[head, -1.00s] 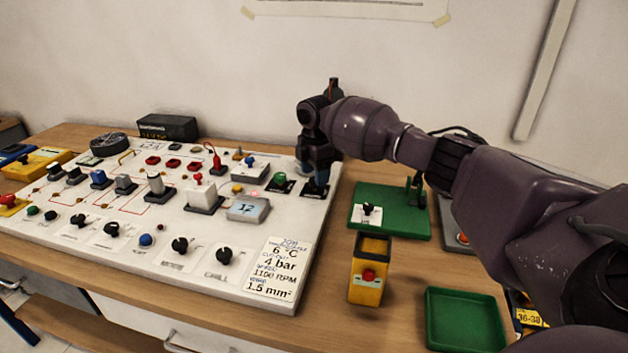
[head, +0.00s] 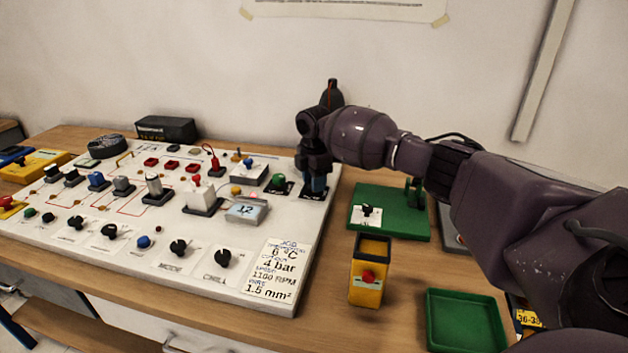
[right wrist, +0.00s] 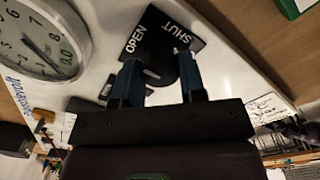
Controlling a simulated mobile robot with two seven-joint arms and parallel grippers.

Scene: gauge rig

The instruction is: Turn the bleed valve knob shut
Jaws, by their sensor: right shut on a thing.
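The bleed valve's black plate (right wrist: 170,32) shows in the right wrist view, with OPEN and SHUT printed on it. The dark knob (right wrist: 160,72) lies between the two blue fingers of my right gripper (right wrist: 160,82). The fingers are shut on it. Its exact pointing is hard to tell. In the head view my right gripper (head: 317,183) points down at the back right corner of the white panel (head: 325,222). There the gripper hides the knob. My left gripper is not in view.
A round gauge (right wrist: 40,38) is close beside the valve. A green knob (head: 278,180) stands left of the gripper in the head view. A green board (head: 400,225), a yellow box (head: 368,285) and a green tray (head: 465,320) are to the right. The wall is behind.

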